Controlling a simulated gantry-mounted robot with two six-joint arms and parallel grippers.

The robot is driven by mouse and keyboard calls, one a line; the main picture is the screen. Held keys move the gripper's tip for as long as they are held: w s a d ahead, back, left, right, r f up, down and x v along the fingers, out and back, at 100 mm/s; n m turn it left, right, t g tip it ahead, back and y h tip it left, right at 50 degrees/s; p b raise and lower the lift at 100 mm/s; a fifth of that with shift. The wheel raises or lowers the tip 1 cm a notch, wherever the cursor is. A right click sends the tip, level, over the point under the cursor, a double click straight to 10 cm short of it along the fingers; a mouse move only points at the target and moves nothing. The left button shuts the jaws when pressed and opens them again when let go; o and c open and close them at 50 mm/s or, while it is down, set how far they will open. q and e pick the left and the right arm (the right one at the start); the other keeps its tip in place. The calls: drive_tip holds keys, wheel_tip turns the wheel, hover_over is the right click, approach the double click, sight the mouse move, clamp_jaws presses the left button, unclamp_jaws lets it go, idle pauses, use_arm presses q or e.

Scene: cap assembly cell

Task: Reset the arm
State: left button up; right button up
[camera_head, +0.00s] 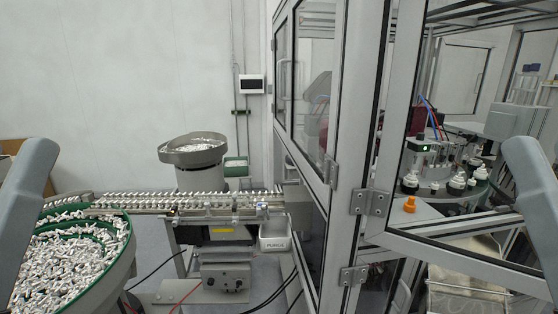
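Parts of my two arms show at the picture's edges. A grey link of my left arm stands at the left edge, and a grey link of my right arm stands at the right edge. Both links run upright and slightly tilted. Neither gripper shows in the head view, so I cannot see their fingers or whether they hold anything. No arm link visibly touches the machines.
A bowl feeder (127,252) full of small white parts stands front left. A conveyor track (190,200) with caps runs to a framed glass enclosure (352,150). A second bowl (193,157) stands behind. A white bin (273,240) hangs at the track's end.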

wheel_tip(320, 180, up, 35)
drive_tip(key=p, duration=3.2)
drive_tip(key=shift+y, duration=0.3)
